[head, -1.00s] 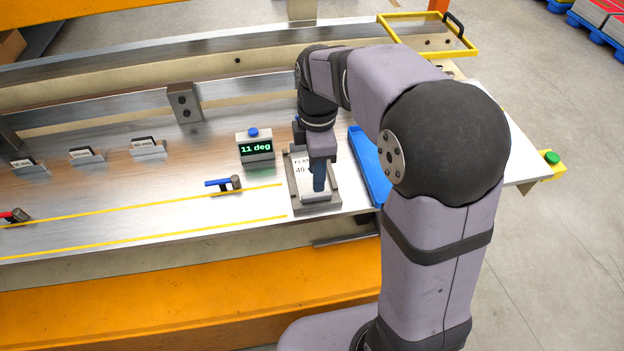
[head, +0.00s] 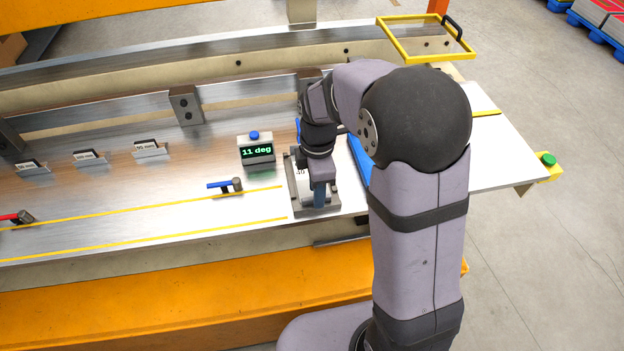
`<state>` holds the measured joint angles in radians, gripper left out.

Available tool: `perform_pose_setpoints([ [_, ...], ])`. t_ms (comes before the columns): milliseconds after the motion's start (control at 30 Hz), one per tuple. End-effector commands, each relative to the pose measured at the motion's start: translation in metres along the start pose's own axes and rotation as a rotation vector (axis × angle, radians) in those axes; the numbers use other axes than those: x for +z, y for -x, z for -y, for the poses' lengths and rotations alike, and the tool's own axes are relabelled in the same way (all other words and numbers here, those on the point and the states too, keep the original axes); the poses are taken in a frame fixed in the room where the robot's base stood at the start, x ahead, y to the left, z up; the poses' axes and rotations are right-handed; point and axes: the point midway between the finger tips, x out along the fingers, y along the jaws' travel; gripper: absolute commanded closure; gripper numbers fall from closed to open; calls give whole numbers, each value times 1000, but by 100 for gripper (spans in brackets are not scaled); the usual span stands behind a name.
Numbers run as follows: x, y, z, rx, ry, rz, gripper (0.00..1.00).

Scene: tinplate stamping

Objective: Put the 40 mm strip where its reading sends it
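A pale plate marked "40" (head: 300,181) lies in a grey fixture (head: 316,211) on the steel table; the rest of its marking is covered by my arm. A small grey display box (head: 256,151) with a blue button on top stands just behind and left of it and reads "11 deg" in green. My gripper (head: 319,204) points down over the right front part of the fixture. Its blue fingers show as one block, so I cannot see whether they are open, shut or touching the plate. No separate strip is clear in the fingers.
Several small labelled blocks with black tops (head: 151,148) stand at the left. A blue-handled clamp (head: 226,185) and a red-handled one (head: 16,217) sit near yellow lines. A blue tray (head: 360,157) is mostly hidden behind my arm. A yellow-framed guard (head: 425,38) is at back right.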

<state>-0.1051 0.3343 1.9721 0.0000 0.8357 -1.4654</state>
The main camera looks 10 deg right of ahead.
Motion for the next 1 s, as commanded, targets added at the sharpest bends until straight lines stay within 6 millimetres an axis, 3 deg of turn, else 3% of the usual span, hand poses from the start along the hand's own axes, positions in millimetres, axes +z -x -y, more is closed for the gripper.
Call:
perform_pose_setpoints([
  [367, 0, -12, 0, 1, 0, 0, 69],
  [400, 0, -12, 0, 1, 0, 0, 71],
  [533, 0, -12, 0, 1, 0, 0, 100],
  [1000, 0, -5, -1, 4, 0, 0, 100],
])
